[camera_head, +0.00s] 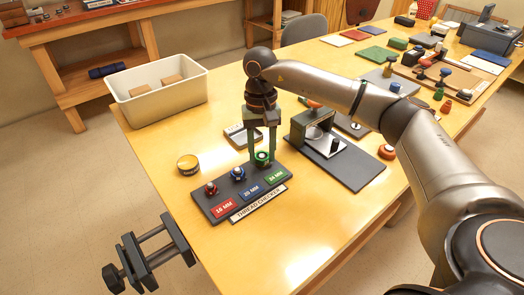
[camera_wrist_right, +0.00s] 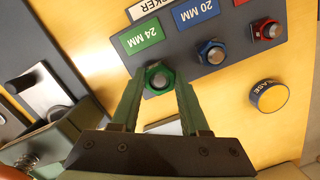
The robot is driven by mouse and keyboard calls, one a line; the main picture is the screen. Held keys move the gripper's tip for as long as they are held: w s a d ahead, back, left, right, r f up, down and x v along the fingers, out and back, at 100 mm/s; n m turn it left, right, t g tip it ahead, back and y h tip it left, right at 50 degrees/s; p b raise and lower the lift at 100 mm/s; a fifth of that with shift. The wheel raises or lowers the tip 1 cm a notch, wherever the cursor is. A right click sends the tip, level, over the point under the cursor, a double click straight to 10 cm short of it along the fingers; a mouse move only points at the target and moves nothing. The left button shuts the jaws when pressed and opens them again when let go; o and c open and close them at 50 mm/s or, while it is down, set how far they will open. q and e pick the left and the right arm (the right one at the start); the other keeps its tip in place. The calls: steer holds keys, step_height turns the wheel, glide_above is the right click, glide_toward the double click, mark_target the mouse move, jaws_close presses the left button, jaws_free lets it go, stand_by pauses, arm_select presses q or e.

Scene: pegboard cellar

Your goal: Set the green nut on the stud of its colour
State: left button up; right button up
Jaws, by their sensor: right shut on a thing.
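The green nut (camera_head: 262,158) is between the fingertips of my right gripper (camera_head: 262,160), which is shut on it. In the right wrist view the green nut (camera_wrist_right: 148,76) lies flat around a grey round stud end (camera_wrist_right: 159,81), beside the green 24 MM label (camera_wrist_right: 142,37). Whether it rests fully down on the dark thread checker board (camera_head: 207,199) is hard to tell. The blue stud place (camera_head: 237,174) and red stud place (camera_head: 211,188) stand in a row with it, each with a coloured hexagon around a grey stud. My left gripper is not in view.
A yellow round tin (camera_head: 187,164) stands left of the board. A grey-green device on a dark plate (camera_head: 363,173) stands close on the right. A white bin (camera_head: 130,107) is at the back left, a black vise (camera_head: 150,258) at the front edge. The front tabletop is clear.

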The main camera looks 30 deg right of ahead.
steer(key=shift+f, duration=0.1)
steer(key=o, duration=1.1)
steer(key=shift+o, duration=0.5)
steer(key=shift+o, duration=1.3)
steer(key=shift+r+p, duration=2.9)
steer(key=shift+r, duration=1.15)
